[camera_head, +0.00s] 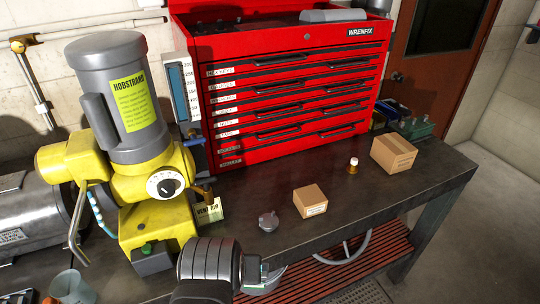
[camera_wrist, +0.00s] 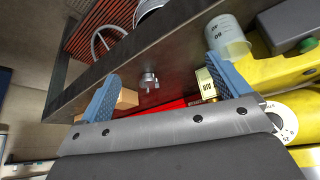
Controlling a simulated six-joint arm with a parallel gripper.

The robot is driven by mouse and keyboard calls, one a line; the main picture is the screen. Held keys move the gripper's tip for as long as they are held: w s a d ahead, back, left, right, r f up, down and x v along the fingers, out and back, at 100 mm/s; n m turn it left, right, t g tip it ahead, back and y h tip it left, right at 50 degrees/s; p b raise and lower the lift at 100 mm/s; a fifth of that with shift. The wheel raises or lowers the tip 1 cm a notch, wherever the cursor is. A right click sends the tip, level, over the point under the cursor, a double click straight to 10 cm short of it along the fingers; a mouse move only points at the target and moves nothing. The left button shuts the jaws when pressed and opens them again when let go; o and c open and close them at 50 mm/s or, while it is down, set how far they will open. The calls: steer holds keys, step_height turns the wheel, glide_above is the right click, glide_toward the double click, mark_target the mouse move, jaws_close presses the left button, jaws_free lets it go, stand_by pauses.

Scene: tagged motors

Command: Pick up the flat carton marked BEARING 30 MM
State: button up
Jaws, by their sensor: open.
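Two brown cartons are on the dark bench in the head view. The smaller carton (camera_head: 310,201) has a pale label on its front, and the larger carton (camera_head: 394,154) is farther back and right. I cannot read a marking on either, so I cannot tell which is BEARING 30 MM. My gripper (camera_head: 262,274) is at the bench's front edge, left of and nearer than the smaller carton. In the wrist view my gripper (camera_wrist: 162,70) has its two blue fingers wide apart and nothing between them. A carton (camera_wrist: 127,99) shows partly behind the left finger.
A grey metal knob-like part (camera_head: 268,221) stands left of the smaller carton. A small amber bottle (camera_head: 352,166) stands between the cartons. A red tool chest (camera_head: 290,90) fills the back. A yellow machine (camera_head: 155,210) and a translucent cup (camera_head: 72,288) are at left.

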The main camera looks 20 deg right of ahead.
steer(key=w+d+r+m+g+h, duration=0.2)
steer(key=d+m, duration=0.1)
steer(key=d, duration=0.3)
steer(key=m+g+h, duration=0.3)
steer(key=m+h, duration=0.2)
steer(key=m, duration=0.6)
glide_toward(309, 195)
steer(key=d, duration=0.1)
steer(key=x, duration=0.7)
steer(key=shift+s+a, duration=0.1)
steer(key=shift+a+f+x, duration=0.1)
steer(key=shift+x, duration=1.15)
steer(key=shift+a+f+x, duration=0.15)
steer(key=shift+x, duration=1.1)
steer(key=c, duration=1.2)
